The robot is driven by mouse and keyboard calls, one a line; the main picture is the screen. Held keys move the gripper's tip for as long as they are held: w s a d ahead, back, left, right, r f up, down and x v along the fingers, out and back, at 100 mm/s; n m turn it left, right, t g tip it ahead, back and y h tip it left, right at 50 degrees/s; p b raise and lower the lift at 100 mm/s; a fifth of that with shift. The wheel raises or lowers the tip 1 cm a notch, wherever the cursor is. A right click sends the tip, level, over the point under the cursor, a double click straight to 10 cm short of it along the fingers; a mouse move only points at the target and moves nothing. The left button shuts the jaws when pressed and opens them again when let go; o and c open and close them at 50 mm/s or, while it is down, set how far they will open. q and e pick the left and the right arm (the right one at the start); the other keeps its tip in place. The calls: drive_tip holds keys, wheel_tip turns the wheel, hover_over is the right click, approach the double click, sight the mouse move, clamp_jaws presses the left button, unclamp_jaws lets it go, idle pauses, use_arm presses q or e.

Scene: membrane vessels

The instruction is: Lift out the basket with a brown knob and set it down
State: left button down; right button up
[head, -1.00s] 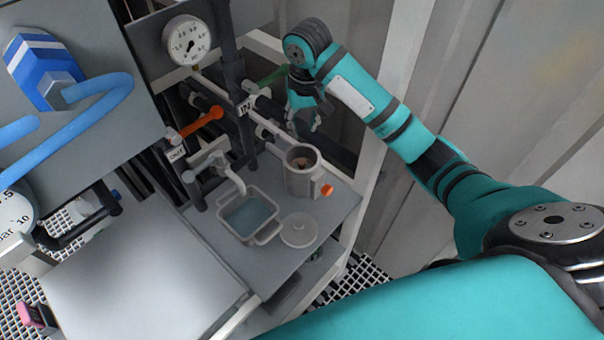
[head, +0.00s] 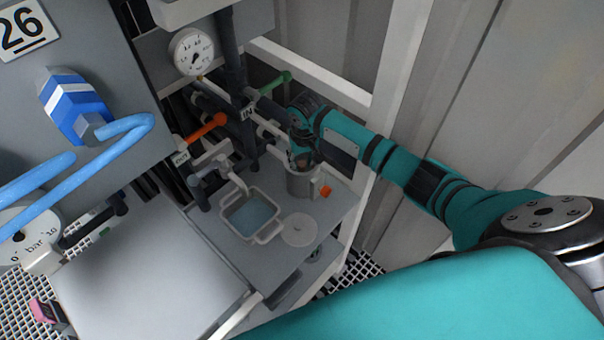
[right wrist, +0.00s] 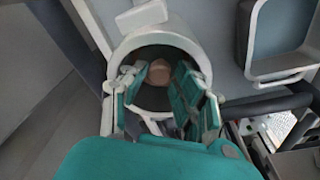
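The basket's brown knob (right wrist: 160,72) shows inside the grey cylindrical vessel (head: 299,184) in the right wrist view. I cannot tell whether a finger touches the knob. In the head view my right gripper (head: 302,160) points down over the vessel and hides the knob. My left gripper is not in view.
A square tub (head: 222,201) of bluish liquid stands left of the vessel under a tap. A round lid (head: 299,230) lies in front on the grey shelf. Valves with an orange handle (head: 206,128) and a green handle (head: 276,82) are behind. A white post (head: 395,90) stands right.

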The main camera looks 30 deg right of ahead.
drive_tip(key=shift+w+f, duration=0.15)
drive_tip(key=shift+f, duration=0.95)
clamp_jaws()
drive_tip(key=shift+r, duration=0.1)
